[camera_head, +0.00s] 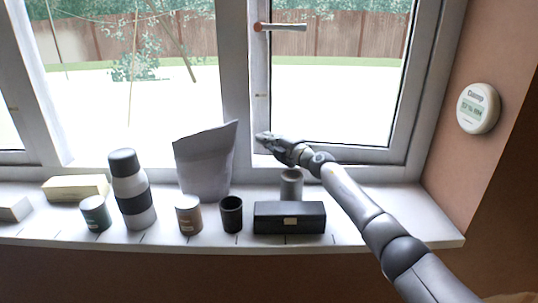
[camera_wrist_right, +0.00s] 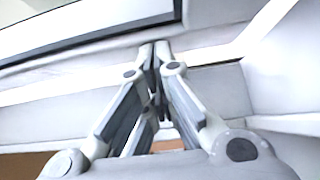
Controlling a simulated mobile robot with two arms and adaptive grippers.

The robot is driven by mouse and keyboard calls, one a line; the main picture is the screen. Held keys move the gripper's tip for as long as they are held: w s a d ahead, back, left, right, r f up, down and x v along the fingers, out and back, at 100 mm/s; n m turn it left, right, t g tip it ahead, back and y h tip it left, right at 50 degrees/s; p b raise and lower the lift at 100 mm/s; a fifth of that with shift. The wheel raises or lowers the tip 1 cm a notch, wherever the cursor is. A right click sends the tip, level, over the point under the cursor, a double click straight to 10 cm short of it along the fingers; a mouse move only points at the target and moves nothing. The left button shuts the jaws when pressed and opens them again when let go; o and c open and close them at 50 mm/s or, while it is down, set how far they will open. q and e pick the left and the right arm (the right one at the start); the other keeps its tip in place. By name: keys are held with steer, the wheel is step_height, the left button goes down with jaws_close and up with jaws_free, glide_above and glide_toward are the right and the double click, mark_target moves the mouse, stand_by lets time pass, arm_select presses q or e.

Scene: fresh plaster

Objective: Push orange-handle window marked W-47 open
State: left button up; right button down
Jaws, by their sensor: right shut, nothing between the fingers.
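The window on the right (camera_head: 400,100) has a pale frame and a lever handle (camera_head: 283,27) with an orange end, high on its left side. A small mark (camera_head: 261,95) on the frame below the handle is too small to read. My right gripper (camera_head: 262,138) is shut and empty, low at the left side of this window frame. In the right wrist view its fingertips (camera_wrist_right: 155,46) meet close to the pale frame; I cannot tell whether they touch it. I cannot tell whether the window stands ajar. My left gripper is not in view.
On the sill (camera_head: 340,232) stand a bottle (camera_head: 134,195), a grey paper bag (camera_head: 205,165), a black box (camera_head: 290,218), a dark cup (camera_head: 231,215), a grey cylinder (camera_head: 291,184) below my right arm and several smaller items. A round wall device (camera_head: 478,108) hangs at right.

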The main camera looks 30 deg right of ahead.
mark_target(266, 129)
steer(key=w+b, duration=0.1)
steer(key=w+d+m+h, duration=0.1)
steer(key=w, duration=0.1)
steer(key=w+d+h+b, duration=0.1)
steer(key=shift+w+f+b, duration=0.1)
steer(key=shift+w+b, duration=0.05)
steer(key=shift+b, duration=0.15)
steer(key=shift+w+d+m+b, duration=0.3)
steer(key=shift+w+b, duration=0.2)
steer(key=shift+w, duration=0.1)
steer(key=shift+w+d+h, duration=0.15)
steer(key=shift+w+h, duration=0.05)
steer(key=shift+h, duration=0.2)
steer(key=shift+r, duration=0.2)
